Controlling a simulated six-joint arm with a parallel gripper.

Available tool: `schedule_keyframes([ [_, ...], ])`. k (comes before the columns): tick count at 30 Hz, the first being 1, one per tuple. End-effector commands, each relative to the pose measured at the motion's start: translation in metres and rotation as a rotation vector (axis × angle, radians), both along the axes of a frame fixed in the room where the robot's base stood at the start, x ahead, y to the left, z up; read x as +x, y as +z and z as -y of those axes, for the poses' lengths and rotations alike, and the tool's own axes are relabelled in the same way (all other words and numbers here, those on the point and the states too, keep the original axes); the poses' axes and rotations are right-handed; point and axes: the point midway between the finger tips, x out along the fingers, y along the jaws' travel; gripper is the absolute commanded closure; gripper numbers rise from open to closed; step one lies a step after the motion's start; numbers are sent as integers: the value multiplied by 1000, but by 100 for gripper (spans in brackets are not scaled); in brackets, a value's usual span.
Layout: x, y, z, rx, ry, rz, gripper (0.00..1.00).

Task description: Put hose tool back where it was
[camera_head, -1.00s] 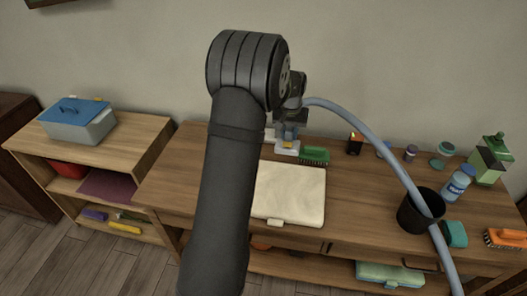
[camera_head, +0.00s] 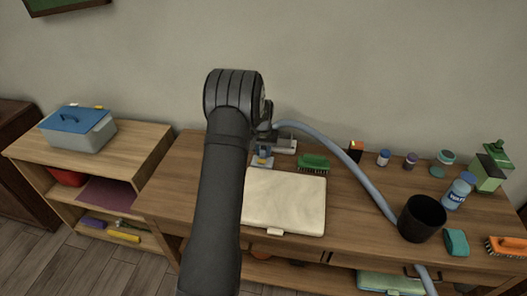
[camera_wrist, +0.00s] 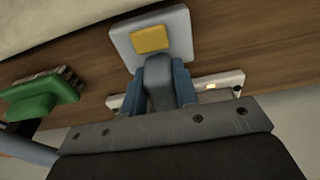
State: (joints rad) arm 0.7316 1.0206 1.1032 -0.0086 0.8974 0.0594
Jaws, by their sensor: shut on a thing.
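The hose tool (camera_wrist: 158,82) has a grey neck and a flat pale head with a yellow patch. In the wrist view my gripper (camera_wrist: 172,90) is shut on its neck, with bluish fingers at its sides. In the head view the tool's head (camera_head: 261,161) shows just below my gripper (camera_head: 263,146), low over the back of the table; I cannot tell if it touches the wood. A pale blue hose (camera_head: 335,150) runs from near my wrist to the right. A pale flat bar-like piece (camera_head: 285,146) lies right beside the tool; it also shows behind the fingers in the wrist view (camera_wrist: 228,83).
A green brush (camera_head: 314,162) lies to the right, and a cream flat case (camera_head: 285,203) in front. A black cup (camera_head: 421,218) stands beside the hose at right. Several small jars (camera_head: 410,160) stand at the back right. The wall is close behind.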

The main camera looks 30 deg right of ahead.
Motion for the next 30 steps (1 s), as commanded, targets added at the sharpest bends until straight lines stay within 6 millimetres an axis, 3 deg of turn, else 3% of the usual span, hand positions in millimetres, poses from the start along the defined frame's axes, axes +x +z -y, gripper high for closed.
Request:
schedule_keyframes([
  [11, 0, -4, 0, -1, 0, 1, 98],
  [12, 0, -4, 0, -1, 0, 1, 65],
  [15, 0, -4, 0, -1, 0, 1, 51],
  [24, 0, -1, 0, -1, 0, 1, 51],
  [30, -2, 26, -2, -3, 0, 3, 51],
])
